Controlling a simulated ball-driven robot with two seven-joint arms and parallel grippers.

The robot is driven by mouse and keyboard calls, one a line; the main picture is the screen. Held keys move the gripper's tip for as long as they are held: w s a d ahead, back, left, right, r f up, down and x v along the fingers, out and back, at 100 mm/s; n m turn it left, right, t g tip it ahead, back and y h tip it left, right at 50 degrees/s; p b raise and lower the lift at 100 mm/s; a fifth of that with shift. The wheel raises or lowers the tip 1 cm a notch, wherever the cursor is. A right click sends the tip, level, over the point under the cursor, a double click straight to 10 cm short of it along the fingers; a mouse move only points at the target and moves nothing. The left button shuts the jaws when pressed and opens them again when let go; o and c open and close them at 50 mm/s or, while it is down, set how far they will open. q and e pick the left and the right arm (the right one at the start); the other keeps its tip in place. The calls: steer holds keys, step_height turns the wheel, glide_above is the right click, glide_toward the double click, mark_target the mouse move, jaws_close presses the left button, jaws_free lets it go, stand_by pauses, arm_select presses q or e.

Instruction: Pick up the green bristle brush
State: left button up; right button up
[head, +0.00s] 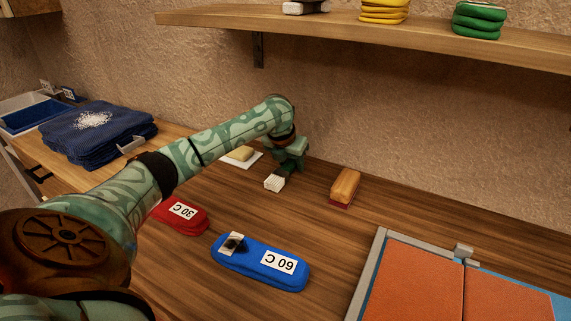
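My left gripper (283,172) hangs from the end of my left arm, low over the wooden worktop near the wall. It is small and dark here, and whether its fingers are apart is unclear. A small white block-like piece shows at its lower end; I cannot tell if it is part of the gripper. I cannot clearly make out a green bristle brush; part of the worktop is hidden behind my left arm. A brush-like block with an orange-tan top and red underside (345,186) lies to the right of the gripper, apart from it. My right gripper is not in view.
A cream block on a white dish (241,154) lies left of the gripper. Red (180,215) and blue (260,262) labelled pads lie nearer. Folded blue cloths (97,134) are at left, an orange-panelled frame (375,275) at right. A shelf (355,32) overhangs behind.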

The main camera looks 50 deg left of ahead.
mark_target(290, 161)
arm_select(q)
steer(key=shift+f, duration=0.1)
steer(key=c, duration=0.7)
step_height(290, 161, up, 5)
steer(key=p, duration=0.2)
steer(key=shift+p, duration=0.3)
steer(key=s+r+p, duration=0.2)
steer(key=r, duration=0.1)
steer(key=s+r+p, duration=0.1)
steer(key=shift+s+d+r, duration=0.15)
steer(key=shift+s+d, duration=0.15)
steer(key=shift+s, duration=0.1)
steer(key=s+d+r+p, duration=0.2)
steer(key=s+r+p, duration=0.2)
steer(key=s, duration=0.5)
steer(key=shift+s+d, duration=0.2)
steer(key=shift+s, duration=0.2)
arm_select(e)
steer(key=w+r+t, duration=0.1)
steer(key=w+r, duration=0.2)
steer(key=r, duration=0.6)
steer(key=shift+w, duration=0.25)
arm_select(q)
steer(key=shift+r, duration=0.1)
